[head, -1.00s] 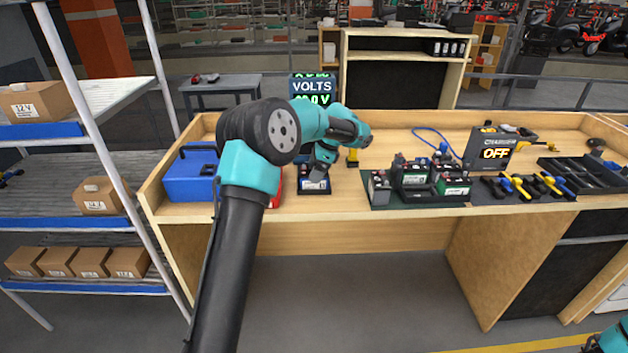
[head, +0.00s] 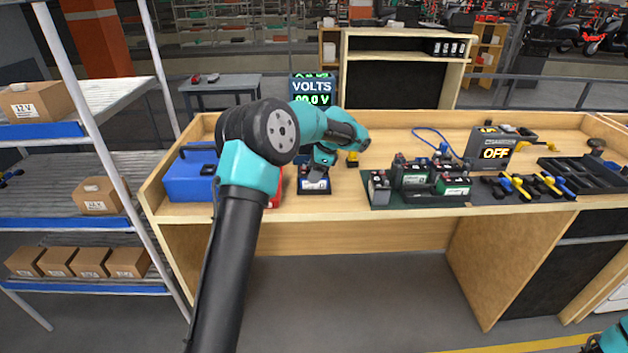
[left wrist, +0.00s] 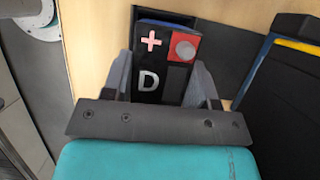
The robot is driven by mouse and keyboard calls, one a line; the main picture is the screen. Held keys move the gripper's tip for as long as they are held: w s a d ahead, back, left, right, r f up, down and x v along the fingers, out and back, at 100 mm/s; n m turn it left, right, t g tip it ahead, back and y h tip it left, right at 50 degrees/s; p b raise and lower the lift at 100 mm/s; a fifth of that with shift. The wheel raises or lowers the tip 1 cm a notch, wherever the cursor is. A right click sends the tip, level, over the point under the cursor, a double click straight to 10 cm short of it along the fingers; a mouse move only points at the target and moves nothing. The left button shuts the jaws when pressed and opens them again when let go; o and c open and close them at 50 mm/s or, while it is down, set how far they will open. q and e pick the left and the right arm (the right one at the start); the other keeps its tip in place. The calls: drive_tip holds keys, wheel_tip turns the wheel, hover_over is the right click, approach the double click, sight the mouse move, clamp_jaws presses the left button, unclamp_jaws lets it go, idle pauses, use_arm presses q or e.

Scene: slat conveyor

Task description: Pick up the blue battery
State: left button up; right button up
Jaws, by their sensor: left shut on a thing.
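The blue battery (head: 314,186) stands on the workbench under my left gripper, in front of the volts display. In the left wrist view the battery (left wrist: 165,62) shows its dark top with a red plus sign, a red patch with a round grey terminal and a letter D; a blue edge shows at its far side. My left gripper (head: 317,173) is shut on it, and in the left wrist view its two fingers (left wrist: 165,85) lie along both sides of the battery. Only a teal bit of my right arm shows at the lower right corner; its gripper is out of view.
A blue toolbox (head: 190,177) stands left of the battery. A dark green mat (head: 385,199) with several other batteries lies to the right, then a charger reading OFF (head: 490,150) and clamps (head: 515,188). The volts display (head: 312,88) stands behind. Bare wood lies between battery and mat.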

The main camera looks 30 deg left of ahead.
use_arm(q)
drive_tip(key=c, duration=0.4)
drive_tip(key=shift+r, duration=0.15)
drive_tip(key=shift+r, duration=1.75)
drive_tip(key=s+d, duration=0.2)
drive_tip(key=s, duration=0.2)
drive_tip(key=s+d, duration=0.3)
drive_tip(key=s, duration=0.2)
drive_tip(key=s+d+r, duration=0.1)
drive_tip(key=s+d, duration=0.2)
drive_tip(key=s, duration=0.1)
drive_tip(key=shift+s+d+r, duration=0.1)
drive_tip(key=shift+s+d, duration=0.1)
drive_tip(key=shift+s, duration=0.1)
drive_tip(key=shift+r, duration=1.3)
